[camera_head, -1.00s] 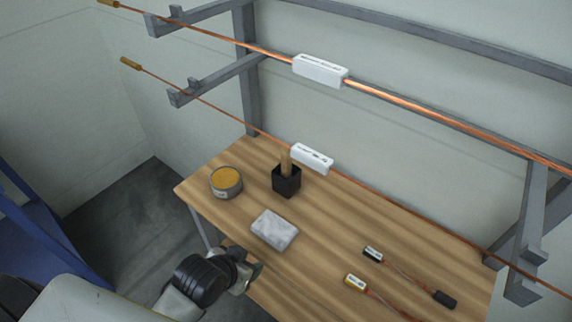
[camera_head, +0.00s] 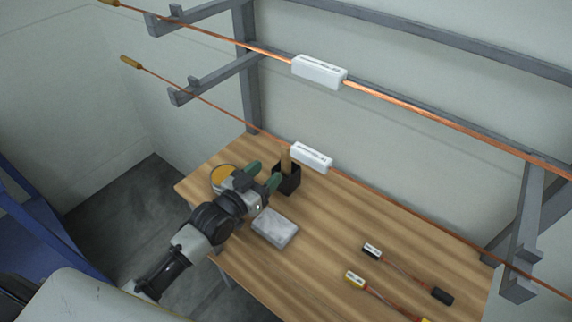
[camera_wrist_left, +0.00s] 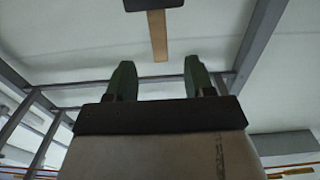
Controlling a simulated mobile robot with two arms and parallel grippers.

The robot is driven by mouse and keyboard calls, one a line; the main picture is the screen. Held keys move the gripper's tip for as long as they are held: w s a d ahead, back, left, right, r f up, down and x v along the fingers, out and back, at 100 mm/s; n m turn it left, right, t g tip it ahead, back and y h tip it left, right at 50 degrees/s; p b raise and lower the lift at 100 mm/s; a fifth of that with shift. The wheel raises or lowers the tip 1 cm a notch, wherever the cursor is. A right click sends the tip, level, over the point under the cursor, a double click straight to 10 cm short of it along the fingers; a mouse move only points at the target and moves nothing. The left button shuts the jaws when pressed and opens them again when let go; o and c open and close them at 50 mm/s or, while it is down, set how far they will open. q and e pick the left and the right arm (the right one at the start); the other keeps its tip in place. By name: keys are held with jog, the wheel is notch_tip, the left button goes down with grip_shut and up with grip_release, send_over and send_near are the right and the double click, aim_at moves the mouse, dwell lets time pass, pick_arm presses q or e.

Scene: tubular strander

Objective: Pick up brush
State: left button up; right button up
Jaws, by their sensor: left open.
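The brush's wooden handle (camera_head: 285,160) stands up out of a black square holder (camera_head: 288,180) near the back of the wooden table. Its bristle end is hidden in the holder. My left gripper (camera_head: 264,175) is open and empty, with green fingers, just left of the holder and pointing toward it. In the left wrist view the handle (camera_wrist_left: 158,38) and the dark holder (camera_wrist_left: 152,4) show at the top, ahead of and between the open fingertips (camera_wrist_left: 158,70). My right gripper is not in view.
A round tin with orange contents (camera_head: 223,176) stands left of the holder, partly behind my gripper. A grey block (camera_head: 274,228) lies in front. Two short cables (camera_head: 405,272) lie at right. Copper wires with white boxes (camera_head: 311,157) run above the table's back edge.

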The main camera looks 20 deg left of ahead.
aim_at(283, 159)
pick_arm(q)
jog(key=x, duration=0.3)
jog(key=shift+w, duration=0.15)
jog(key=shift+w+d+p, duration=0.25)
jog(key=shift+w+p, duration=0.25)
jog(key=shift+w, duration=0.05)
jog(key=x, duration=0.4)
jog(key=shift+f+p, duration=0.25)
jog(key=shift+p, duration=0.15)
jog(key=shift+s, duration=0.1)
grip_shut()
